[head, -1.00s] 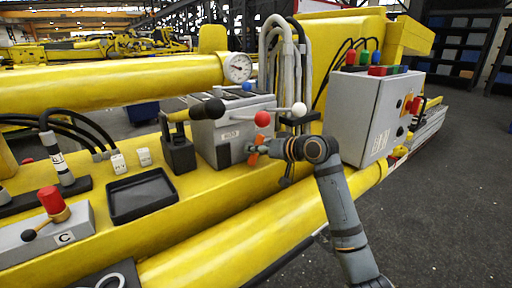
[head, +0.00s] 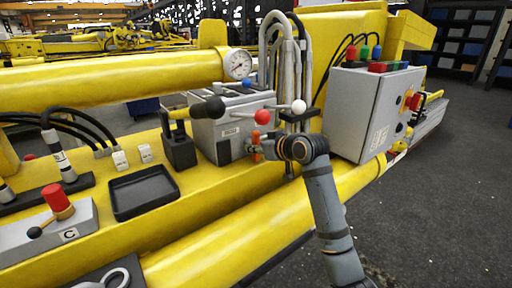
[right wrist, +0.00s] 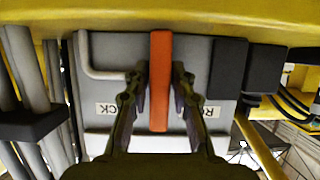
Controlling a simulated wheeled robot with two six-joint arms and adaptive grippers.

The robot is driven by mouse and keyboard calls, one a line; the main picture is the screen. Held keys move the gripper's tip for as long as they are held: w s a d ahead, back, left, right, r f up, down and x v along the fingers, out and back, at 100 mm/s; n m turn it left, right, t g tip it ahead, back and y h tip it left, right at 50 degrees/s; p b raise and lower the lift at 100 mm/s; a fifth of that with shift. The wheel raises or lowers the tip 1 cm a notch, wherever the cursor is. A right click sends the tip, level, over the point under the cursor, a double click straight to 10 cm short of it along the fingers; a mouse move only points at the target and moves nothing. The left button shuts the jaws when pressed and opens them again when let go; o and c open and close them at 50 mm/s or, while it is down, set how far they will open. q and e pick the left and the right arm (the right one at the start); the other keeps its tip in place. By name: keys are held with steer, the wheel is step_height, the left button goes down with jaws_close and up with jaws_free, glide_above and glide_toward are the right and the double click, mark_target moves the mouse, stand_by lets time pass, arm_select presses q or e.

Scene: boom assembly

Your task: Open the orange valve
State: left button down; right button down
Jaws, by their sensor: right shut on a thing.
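The orange valve (head: 256,142) is on the front of the grey box (head: 222,146) on the yellow boom. Its handle stands about upright in the head view. My right gripper (head: 259,150) is at the valve and shut on its handle. In the right wrist view, the orange handle (right wrist: 160,80) runs up and down between the two fingers of my right gripper (right wrist: 161,95), which hide part of the box face behind it. My left gripper is not in view.
Grey hoses (head: 285,60) rise behind my right gripper. A grey control cabinet (head: 358,110) stands to the right. A black tray (head: 143,194) lies to the left.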

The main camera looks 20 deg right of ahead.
steer(key=c, duration=1.2)
jaws_free()
steer(key=shift+v, duration=5.95)
steer(key=shift+s, duration=0.1)
